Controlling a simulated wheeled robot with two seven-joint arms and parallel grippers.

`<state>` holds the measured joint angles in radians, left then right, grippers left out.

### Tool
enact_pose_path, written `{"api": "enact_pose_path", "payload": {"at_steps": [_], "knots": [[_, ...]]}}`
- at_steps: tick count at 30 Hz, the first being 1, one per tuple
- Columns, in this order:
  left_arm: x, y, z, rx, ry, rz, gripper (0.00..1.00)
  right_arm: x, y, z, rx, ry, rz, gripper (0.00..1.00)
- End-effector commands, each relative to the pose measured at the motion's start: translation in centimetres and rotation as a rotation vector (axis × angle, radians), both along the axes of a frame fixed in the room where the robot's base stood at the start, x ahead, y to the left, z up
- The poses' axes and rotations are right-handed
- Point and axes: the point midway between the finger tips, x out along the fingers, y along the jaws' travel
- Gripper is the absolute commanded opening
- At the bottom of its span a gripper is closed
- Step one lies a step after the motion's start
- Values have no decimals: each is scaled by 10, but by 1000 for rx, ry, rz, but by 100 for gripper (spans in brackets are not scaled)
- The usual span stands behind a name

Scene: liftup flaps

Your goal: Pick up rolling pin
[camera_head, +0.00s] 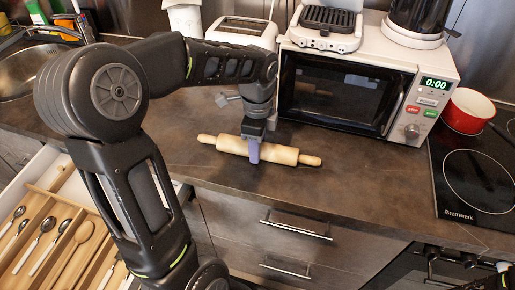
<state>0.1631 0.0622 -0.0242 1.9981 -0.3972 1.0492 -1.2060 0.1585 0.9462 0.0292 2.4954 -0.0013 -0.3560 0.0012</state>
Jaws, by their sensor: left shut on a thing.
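The rolling pin (282,154) is pale wood and lies roughly left to right near the front edge of the dark countertop (350,190). Its two narrow handles show at either end. My left gripper (254,152) comes down from above and is shut on the rolling pin, a little left of its middle. The pin appears at counter level; I cannot tell whether it touches the counter. A small dark part of my right arm shows at the bottom right corner, but its fingers are not clearly visible.
A microwave (335,95) with a grill (327,28) on top stands behind the pin. A toaster (241,32) is to its left. A red pot (467,111) sits on the hob (470,170) at right. An open cutlery drawer (50,225) is at lower left.

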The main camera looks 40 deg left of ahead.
Motion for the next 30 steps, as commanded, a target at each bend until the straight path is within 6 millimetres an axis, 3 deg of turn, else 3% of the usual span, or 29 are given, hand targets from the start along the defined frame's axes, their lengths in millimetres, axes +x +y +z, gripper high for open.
{"api": "enact_pose_path", "payload": {"at_steps": [17, 23, 30], "knots": [[1, 0, 5, 0, -4, 0, 0, 0, 0, 0, 0, 0, 0, 41], [2, 0, 32, 1, -7, 0, 0, 0, 0, -1, 0, 0, 0, 41], [1, 0, 78, 0, -6, -1, 0, 0, 0, -1, 0, 0, 0, 41]]}}
